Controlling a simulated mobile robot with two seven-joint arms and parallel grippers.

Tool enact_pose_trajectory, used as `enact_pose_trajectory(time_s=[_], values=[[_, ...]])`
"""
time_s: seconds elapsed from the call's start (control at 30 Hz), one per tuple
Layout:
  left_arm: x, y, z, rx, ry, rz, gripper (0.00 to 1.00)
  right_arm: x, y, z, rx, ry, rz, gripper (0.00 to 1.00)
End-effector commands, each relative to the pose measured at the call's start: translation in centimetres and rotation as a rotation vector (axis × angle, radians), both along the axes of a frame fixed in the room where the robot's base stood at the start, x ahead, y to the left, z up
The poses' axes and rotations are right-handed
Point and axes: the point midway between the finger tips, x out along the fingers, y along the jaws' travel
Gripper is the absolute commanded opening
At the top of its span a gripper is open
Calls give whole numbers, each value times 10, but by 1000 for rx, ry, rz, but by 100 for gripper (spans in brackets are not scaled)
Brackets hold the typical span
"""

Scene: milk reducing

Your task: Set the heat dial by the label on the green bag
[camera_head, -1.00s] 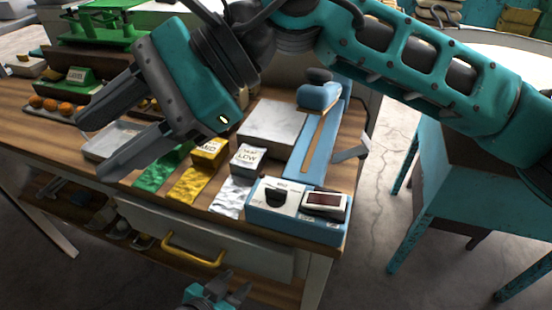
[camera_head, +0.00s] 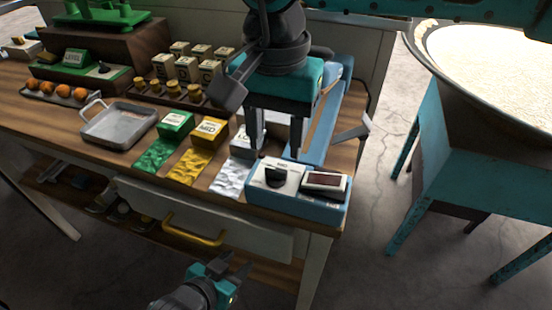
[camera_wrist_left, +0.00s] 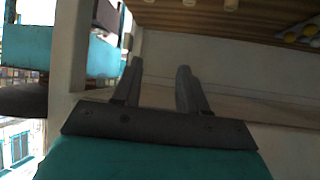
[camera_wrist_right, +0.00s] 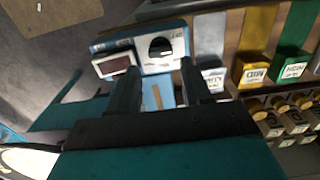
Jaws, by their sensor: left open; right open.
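The black heat dial (camera_head: 275,174) sits on the white panel of a blue box at the table's front right corner, beside a dark display (camera_head: 325,181). My right gripper (camera_head: 276,151) is open and empty, pointing down just above and behind the dial. In the right wrist view the dial (camera_wrist_right: 161,46) shows beyond the open fingers. A crumpled green bag (camera_head: 157,155) lies at the front of the table below a green block (camera_head: 175,124), whose label seems to read HIGH in the right wrist view (camera_wrist_right: 293,71). My left gripper (camera_head: 234,268) is open and empty, low before the drawer.
Yellow MED (camera_head: 209,131) and white LOW (camera_head: 243,146) blocks with crumpled strips stand between the green bag and the blue box. A metal pan (camera_head: 120,128) is to the left. A yellow drawer handle (camera_head: 192,232) juts out in front. A large round pan (camera_head: 495,60) stands at right.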

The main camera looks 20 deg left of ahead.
Motion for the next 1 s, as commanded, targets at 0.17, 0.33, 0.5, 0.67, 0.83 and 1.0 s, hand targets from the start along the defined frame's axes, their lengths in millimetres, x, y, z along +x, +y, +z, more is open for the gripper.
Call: enact_pose_trajectory(time_s=[0.17, 0.33, 0.5, 0.67, 0.83, 1.0], values=[[-2, 0, -1, 0, 4, 1, 43, -1, 0, -32, 0, 2, 0, 49], [-2, 0, -1, 0, 4, 1, 43, 0, 1, -48, 2, 0, 0, 49], [-2, 0, -1, 0, 4, 1, 43, 0, 0, -53, 2, 0, 0, 49], [-2, 0, -1, 1, 4, 1, 43, 0, 0, -53, 2, 0, -1, 49], [-2, 0, -1, 1, 4, 1, 43, 0, 1, -53, 2, 0, -1, 36], [-2, 0, -1, 0, 4, 2, 43, 0, 0, -52, 2, 0, -1, 19]])
